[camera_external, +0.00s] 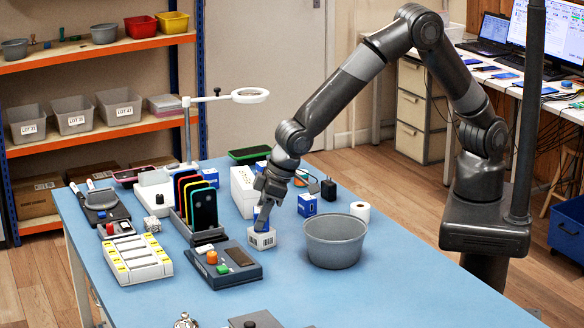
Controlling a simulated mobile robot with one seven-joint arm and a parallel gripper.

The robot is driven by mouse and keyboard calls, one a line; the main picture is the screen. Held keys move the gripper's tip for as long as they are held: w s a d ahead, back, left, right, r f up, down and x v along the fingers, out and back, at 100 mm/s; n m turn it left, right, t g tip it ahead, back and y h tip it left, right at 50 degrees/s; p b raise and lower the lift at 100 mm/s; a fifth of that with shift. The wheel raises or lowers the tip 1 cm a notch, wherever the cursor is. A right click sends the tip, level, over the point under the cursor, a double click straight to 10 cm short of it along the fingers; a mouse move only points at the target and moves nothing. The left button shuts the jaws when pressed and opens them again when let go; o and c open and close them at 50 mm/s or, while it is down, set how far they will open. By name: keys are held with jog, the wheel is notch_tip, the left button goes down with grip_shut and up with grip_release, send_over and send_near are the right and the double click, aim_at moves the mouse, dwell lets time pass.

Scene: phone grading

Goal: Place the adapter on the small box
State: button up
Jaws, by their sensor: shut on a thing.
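My gripper (263,222) points down over the blue table, with its fingers shut on a small blue-and-white block (262,240) with dark print on its side. I cannot tell whether the block touches the table. A black plug adapter (328,190) stands apart, to the right of my gripper. A small blue box (307,205) stands between the two. Another small blue box (210,177) is farther back on the left. I cannot tell which box is the task's small box.
A grey round bin (335,241) stands close right of my gripper, with a white roll (360,211) behind it. A rack of coloured phones (196,207), a dark device with buttons (226,265) and a white power strip (242,190) crowd close by. The table's right front is clear.

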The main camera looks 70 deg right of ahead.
jog(key=o, duration=1)
jog(key=shift+c, duration=0.2)
jog(key=v, duration=1.2)
jog(key=shift+r, duration=0.15)
